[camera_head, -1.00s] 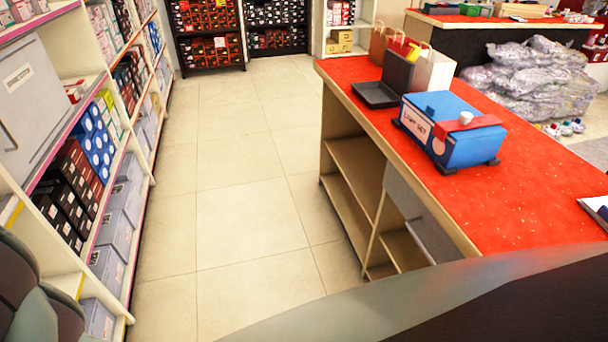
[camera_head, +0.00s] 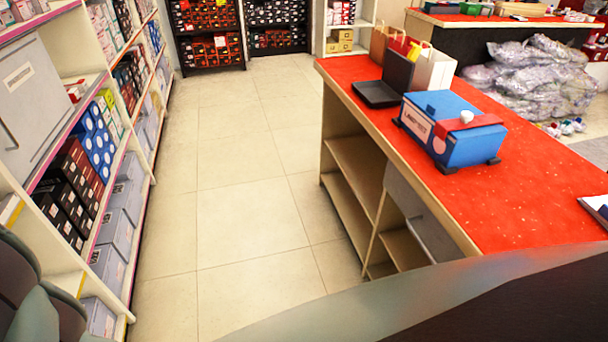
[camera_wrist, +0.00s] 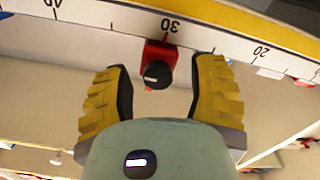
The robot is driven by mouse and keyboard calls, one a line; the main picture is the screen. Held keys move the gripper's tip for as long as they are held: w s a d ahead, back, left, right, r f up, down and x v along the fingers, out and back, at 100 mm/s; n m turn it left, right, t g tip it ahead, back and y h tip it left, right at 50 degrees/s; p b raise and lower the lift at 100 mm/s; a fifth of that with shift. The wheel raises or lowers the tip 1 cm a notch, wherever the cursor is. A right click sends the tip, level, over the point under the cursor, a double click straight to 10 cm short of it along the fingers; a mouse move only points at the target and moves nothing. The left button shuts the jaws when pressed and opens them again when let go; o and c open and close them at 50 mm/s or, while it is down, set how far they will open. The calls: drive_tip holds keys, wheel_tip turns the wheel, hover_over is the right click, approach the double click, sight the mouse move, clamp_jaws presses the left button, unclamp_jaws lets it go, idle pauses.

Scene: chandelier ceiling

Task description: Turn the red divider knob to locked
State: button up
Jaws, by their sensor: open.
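In the wrist view, a red block (camera_wrist: 158,52) with a round black knob (camera_wrist: 157,75) sits below the 30 mark of a white scale strip (camera_wrist: 110,16). The black knob carries a short white mark. My gripper (camera_wrist: 160,68) is open, with its two yellow ribbed fingers on either side of the knob. A gap shows between each finger and the knob, so neither seems to touch it. The knob is not recognisable in the head view, and no locked label is readable.
In the wrist view, a yellow edge (camera_wrist: 225,13) runs along the scale. The head view shows a red-topped counter (camera_head: 360,72) with a blue box (camera_head: 452,130) on the right. Stocked shelves (camera_head: 108,85) stand on the left. The tiled floor (camera_head: 235,200) between them is clear.

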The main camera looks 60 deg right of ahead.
drive_tip(key=v, duration=1.1)
drive_tip(key=shift+s+d, duration=0.25)
